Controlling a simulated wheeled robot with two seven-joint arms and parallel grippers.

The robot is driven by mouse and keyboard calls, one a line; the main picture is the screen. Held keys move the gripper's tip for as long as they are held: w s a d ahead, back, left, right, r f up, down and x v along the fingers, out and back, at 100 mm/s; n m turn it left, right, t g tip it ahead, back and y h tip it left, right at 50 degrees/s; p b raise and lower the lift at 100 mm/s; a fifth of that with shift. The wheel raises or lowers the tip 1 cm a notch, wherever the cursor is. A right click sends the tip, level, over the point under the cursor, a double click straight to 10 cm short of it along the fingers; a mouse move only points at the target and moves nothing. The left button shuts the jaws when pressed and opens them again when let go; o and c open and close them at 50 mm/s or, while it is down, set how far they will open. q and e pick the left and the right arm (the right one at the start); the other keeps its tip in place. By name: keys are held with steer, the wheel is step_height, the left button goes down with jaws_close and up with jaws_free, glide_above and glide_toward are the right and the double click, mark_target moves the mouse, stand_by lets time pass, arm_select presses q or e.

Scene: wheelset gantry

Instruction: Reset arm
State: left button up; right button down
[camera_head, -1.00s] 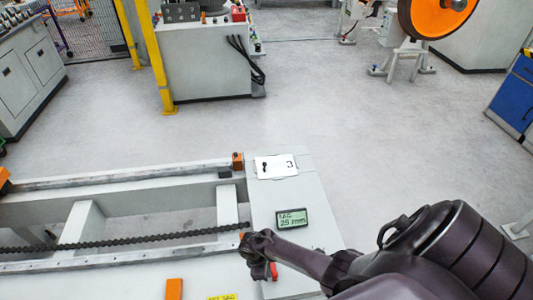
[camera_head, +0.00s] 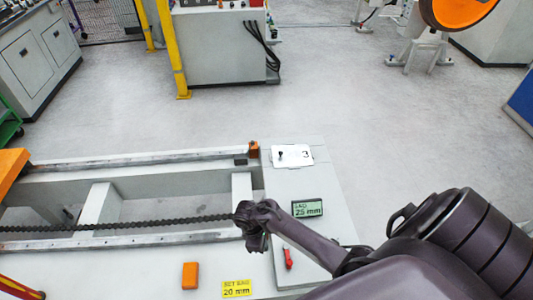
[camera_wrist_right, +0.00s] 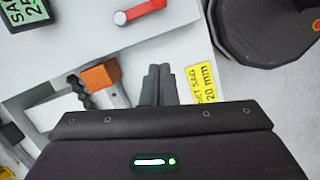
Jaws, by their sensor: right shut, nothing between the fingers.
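My right arm comes in from the lower right of the head view, and its gripper (camera_head: 254,240) hangs over the near right part of the gantry frame, beside the panel. In the right wrist view the gripper's fingers (camera_wrist_right: 158,86) are together and hold nothing. The grey panel (camera_head: 330,240) bears a display (camera_head: 307,208) that reads 25 mm, a red lever (camera_head: 287,258) and a white plate marked 3 (camera_head: 292,156). A yellow label (camera_head: 237,289) reads SET SAG 20 mm. My left gripper is not in view.
A dark chain (camera_head: 120,224) runs along the frame towards my right gripper. An orange block (camera_head: 190,275) sits on the near surface. A grey cabinet (camera_head: 222,50) and a yellow post (camera_head: 171,50) stand behind. The floor (camera_head: 350,110) between is clear.

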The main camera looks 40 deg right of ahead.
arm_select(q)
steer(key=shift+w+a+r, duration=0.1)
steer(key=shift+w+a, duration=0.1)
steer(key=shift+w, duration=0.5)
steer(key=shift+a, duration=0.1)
